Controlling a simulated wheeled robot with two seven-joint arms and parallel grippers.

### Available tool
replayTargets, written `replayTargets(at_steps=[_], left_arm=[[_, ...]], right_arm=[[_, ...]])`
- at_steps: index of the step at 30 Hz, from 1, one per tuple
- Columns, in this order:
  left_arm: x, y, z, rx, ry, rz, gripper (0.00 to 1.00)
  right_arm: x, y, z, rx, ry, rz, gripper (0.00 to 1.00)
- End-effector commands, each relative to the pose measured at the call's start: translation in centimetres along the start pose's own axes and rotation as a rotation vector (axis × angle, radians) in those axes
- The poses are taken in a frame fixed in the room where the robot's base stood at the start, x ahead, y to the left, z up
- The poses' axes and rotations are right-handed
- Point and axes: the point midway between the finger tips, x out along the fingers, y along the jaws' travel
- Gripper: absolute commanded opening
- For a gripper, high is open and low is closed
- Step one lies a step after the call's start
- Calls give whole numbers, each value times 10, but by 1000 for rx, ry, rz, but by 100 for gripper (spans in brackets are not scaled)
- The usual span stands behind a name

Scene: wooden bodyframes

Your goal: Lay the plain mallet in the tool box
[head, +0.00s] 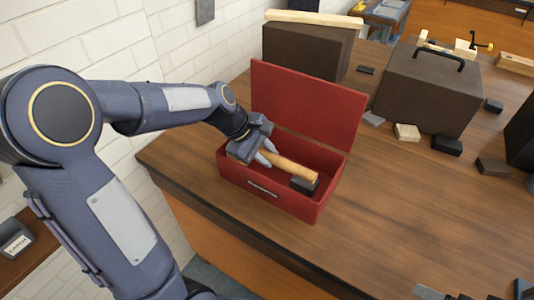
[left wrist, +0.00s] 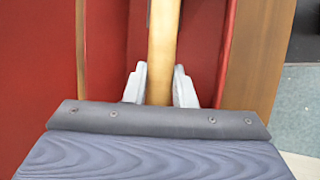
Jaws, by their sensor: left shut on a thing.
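The mallet has a pale wooden handle (head: 294,168) and a dark head (head: 304,186). It lies within the outline of the open red tool box (head: 262,195), with its head toward the right end. I cannot tell if it touches the floor of the box. My left gripper (head: 265,157) is shut on the handle at the box's left end. In the left wrist view the handle (left wrist: 163,50) runs between the two fingers (left wrist: 159,85), with red box walls around it. The mallet's head is hidden there.
The raised red lid (head: 305,105) stands behind the box. Dark brown blocks (head: 305,50) stand behind it, one with a black handle (head: 438,55) on top. Small dark and pale blocks (head: 407,132) lie at the right. The bench top right of the box (head: 400,210) is clear.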

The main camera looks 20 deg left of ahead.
Motion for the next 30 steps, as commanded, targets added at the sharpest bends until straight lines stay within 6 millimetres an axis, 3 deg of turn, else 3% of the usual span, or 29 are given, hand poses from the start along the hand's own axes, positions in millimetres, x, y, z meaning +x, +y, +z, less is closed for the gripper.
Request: replayTargets(at_steps=[14, 15, 19, 30], left_arm=[[10, -4, -4, 1, 0, 1, 0], [10, -5, -4, 0, 0, 0, 26], [10, -4, -4, 0, 0, 0, 43], [5, -2, -2, 1, 0, 1, 45]], right_arm=[[6, 3, 3, 0, 0, 0, 85], [6, 3, 3, 0, 0, 0, 85], [6, 3, 3, 0, 0, 0, 85], [2, 1, 1, 0, 0, 0, 85]])
